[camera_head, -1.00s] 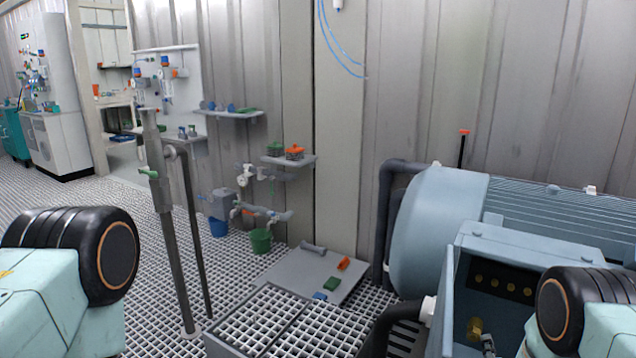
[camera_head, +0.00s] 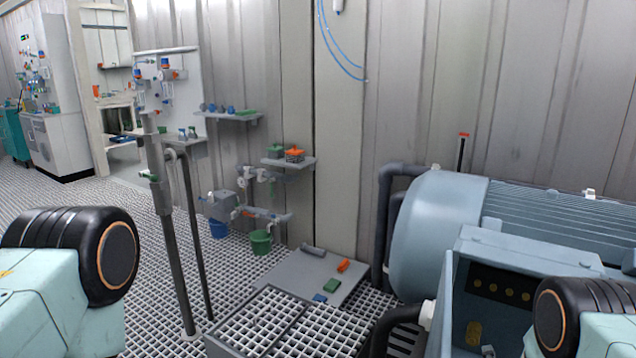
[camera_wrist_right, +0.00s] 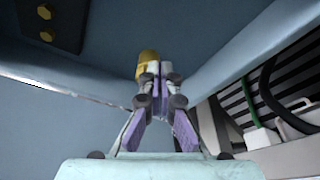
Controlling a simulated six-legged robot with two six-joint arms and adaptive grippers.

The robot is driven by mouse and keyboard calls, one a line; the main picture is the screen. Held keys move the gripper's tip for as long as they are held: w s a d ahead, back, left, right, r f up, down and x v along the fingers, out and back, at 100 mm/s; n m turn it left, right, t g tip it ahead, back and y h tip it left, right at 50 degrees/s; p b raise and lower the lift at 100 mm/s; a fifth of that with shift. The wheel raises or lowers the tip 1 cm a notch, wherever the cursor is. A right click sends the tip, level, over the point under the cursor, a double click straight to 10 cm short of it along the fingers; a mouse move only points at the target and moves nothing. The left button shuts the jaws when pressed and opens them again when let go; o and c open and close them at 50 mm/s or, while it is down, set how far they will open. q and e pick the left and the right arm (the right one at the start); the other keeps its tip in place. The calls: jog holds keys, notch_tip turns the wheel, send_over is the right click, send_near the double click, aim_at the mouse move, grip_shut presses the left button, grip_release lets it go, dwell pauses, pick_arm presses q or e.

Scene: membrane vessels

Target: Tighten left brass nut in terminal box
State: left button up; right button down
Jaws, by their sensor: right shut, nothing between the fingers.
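The terminal box (camera_head: 447,300) is an open blue-grey housing at the lower right of the head view. Inside its back wall is a dark plate (camera_head: 500,285) with several brass studs, also seen at the top left of the wrist view (camera_wrist_right: 62,28). A brass nut (camera_head: 473,333) sits low inside the box. In the wrist view, a brass piece (camera_wrist_right: 147,62) shows just beyond my right fingertips. My right gripper (camera_wrist_right: 160,72) is shut and empty, its tips close to that piece; contact cannot be told. In the head view only its tips (camera_head: 488,351) show.
A large blue motor (camera_head: 440,225) stands behind the box, with dark pipes (camera_head: 385,225) on its left. The box walls are close around my right gripper. Grating floor and a grey plate (camera_head: 300,272) with small coloured parts lie to the left.

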jog(key=s+a+p, duration=0.1)
jog(key=s, duration=0.1)
jog(key=s+a, duration=0.1)
jog(key=shift+s+a+p, duration=0.15)
jog(key=shift+s+p, duration=0.2)
jog(key=shift+p, duration=0.05)
jog(key=w+d+f+m+t+h+b, duration=0.1)
jog(key=w+m+b, duration=0.4)
jog(key=m+b, duration=0.6)
jog(key=shift+w+d+m+t, duration=0.2)
jog(key=shift+d+m+t, duration=0.1)
jog(key=shift+d+t, duration=0.6)
dwell(0.4)
